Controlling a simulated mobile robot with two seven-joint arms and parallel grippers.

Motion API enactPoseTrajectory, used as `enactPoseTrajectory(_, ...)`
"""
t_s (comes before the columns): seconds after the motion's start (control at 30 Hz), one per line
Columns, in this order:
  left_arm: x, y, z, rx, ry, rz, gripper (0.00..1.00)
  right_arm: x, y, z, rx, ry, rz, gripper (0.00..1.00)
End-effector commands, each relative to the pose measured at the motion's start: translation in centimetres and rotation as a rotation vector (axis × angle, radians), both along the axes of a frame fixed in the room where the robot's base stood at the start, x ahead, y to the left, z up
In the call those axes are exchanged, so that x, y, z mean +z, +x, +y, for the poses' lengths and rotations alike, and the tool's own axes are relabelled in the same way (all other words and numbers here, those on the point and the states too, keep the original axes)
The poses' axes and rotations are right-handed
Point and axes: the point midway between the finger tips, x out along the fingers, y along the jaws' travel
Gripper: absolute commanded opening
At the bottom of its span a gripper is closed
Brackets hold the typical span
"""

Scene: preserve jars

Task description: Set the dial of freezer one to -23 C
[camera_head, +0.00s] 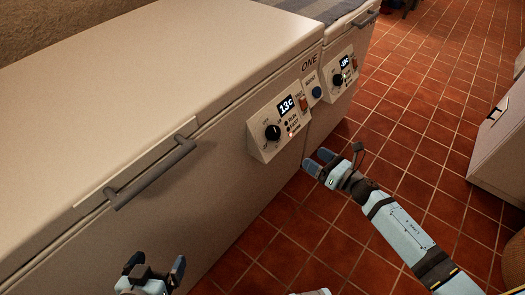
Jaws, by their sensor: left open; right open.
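Freezer one (150,65) is the large cream chest freezer, with the label ONE (309,62) near its front right corner. Its control panel (262,150) juts from the front and carries a black dial (272,132). The lit display (286,105) above the dial reads about 13 C; a minus sign is hard to make out. My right gripper (318,161) is open and empty, below and right of the panel, apart from the dial. My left gripper (154,267) is open and empty at the bottom left, in front of the freezer.
A blue button (316,92) and an orange switch (304,103) sit close to the dial. A second panel (341,93) with its own dial (337,80) is further right. A grey handle bar (150,175) juts from freezer one. A pale cabinet (492,150) stands right; tiled floor between is clear.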

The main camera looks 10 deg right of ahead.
Motion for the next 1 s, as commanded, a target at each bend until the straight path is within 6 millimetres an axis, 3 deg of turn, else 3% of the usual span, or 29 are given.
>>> enactPoseTrajectory(0.23,-0.3,0.0,-0.1,-0.001,-0.004,-0.003,0.96,-0.4,1.6,0.5,0.024,-0.08,-0.052,0.78)
enactPoseTrajectory(0.7,-0.5,0.0,-0.1,-0.002,-0.008,-0.007,0.96,-0.5,9.2,6.1,0.022,-0.075,-0.048,0.78)
enactPoseTrajectory(1.0,-0.6,0.0,-0.2,-0.003,-0.011,-0.008,0.96,-0.5,11.5,7.8,0.023,-0.075,-0.048,0.78)
